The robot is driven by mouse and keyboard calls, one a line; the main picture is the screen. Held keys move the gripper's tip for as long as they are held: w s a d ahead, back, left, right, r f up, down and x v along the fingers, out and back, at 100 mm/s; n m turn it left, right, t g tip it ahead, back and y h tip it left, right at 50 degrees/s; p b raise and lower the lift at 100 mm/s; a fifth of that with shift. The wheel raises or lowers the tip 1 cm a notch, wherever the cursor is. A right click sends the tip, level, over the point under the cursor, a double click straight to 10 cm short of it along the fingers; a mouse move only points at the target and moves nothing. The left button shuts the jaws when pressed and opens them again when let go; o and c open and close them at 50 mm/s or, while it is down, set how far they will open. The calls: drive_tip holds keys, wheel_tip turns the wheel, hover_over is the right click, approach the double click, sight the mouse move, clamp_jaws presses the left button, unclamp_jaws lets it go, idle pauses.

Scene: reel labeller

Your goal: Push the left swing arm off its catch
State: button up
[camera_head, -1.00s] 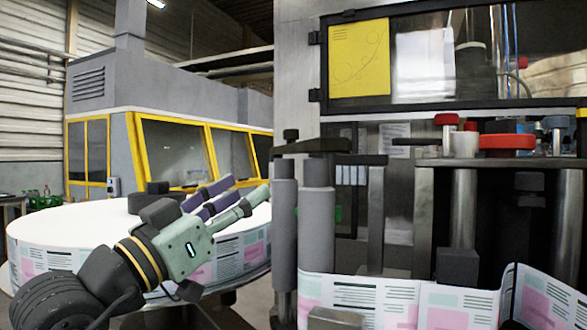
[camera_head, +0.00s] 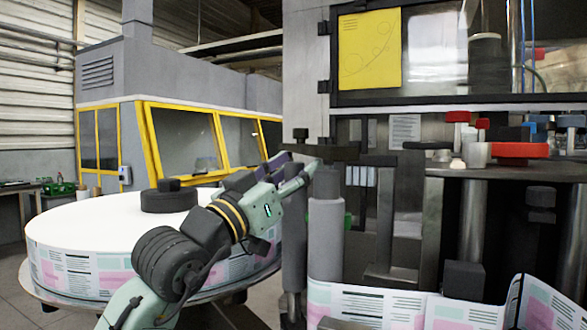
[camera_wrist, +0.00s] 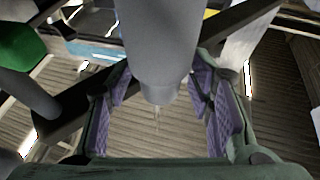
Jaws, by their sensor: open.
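The labeller's dark swing arm (camera_head: 325,152) runs level across the tops of two upright grey rollers, the nearer one (camera_head: 326,235) and a thinner one (camera_head: 294,250) to its left. I cannot make out the catch. My gripper (camera_head: 300,165) is open, with its fingers at the roller tops just under the dark arm. In the wrist view a grey roller (camera_wrist: 160,45) stands between my purple-padded fingers, and a dark bar (camera_wrist: 240,20) crosses behind it. I cannot tell whether the fingers touch the roller or the arm.
A large white label reel (camera_head: 90,225) lies on its turntable at the left. The label web (camera_head: 375,308) runs along the front right. Red knobs (camera_head: 520,150) and steel posts stand at the right. A yellow-framed cabinet (camera_head: 190,145) is behind.

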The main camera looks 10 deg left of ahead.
drive_tip(key=shift+c, duration=0.4)
clamp_jaws()
drive_tip(key=shift+d+f, duration=0.1)
